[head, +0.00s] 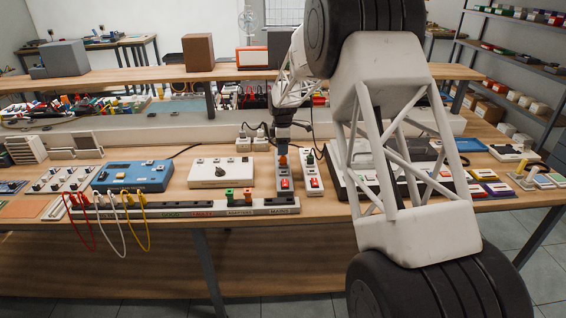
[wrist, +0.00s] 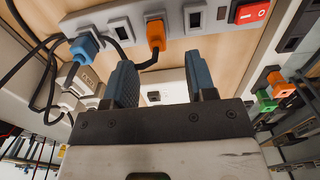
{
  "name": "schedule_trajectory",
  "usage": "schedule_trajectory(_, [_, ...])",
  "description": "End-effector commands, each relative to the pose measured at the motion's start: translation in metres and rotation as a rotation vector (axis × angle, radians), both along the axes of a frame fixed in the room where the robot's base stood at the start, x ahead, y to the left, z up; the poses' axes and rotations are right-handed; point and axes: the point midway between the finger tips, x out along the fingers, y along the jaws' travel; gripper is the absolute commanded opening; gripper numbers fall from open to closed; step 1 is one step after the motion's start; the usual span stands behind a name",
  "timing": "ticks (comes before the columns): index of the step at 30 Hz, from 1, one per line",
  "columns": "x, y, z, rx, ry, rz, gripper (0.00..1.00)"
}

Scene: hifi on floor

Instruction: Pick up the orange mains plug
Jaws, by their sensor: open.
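The orange mains plug (wrist: 156,35) sits in a socket of a light grey power strip (wrist: 175,20) in the wrist view, with a black cable running from it. In the head view a small orange part of the plug (head: 283,160) shows just below my gripper (head: 282,148). In the wrist view my gripper (wrist: 161,62) is open, with its two blue-grey fingers well apart. The plug appears between and beyond the fingertips, and no contact shows. The strip also shows in the head view (head: 285,193), with a red switch.
A blue plug (wrist: 85,45) sits in the same strip, with dark cables beside it. A second strip (head: 314,185) stands close on the right. A white box (head: 221,173) and a blue instrument (head: 133,176) are left. Green and orange connectors (head: 238,194) stand in front.

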Motion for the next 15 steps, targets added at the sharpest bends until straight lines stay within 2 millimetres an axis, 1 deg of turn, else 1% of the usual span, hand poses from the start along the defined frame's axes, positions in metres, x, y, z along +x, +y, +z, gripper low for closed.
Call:
schedule_trajectory(1, [-0.0001,-0.0002,-0.0051,0.0,0.001,0.0,0.51])
schedule_trajectory(5, [0.0002,-0.0002,-0.0129,0.0,0.0,0.0,0.51])
schedule_trajectory(15, [0.0003,-0.0002,-0.0143,0.0,0.0,0.0,0.51])
